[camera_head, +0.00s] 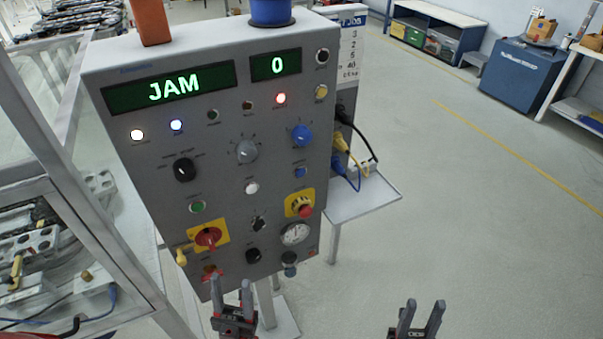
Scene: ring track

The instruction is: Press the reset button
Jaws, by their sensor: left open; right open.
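A grey control panel (215,165) stands upright at left centre; its green displays read "JAM" (174,86) and "0" (277,66). It carries a blue button (301,172), a white button (251,188), a green button (197,207), a yellow button (320,91) and a black button (322,57). Labels are too small to read, so I cannot tell which is reset. A red mushroom button (305,211) sits on a yellow plate. My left gripper (232,285) is open at the panel's lower edge. My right gripper (423,308) is open over the floor, right of the panel.
The panel also has several knobs, a red rotary switch (208,238) and a gauge (295,234). A small shelf (370,200) with cables juts out at its right. A framed enclosure (60,190) stands at left. Floor (470,200) to the right is clear.

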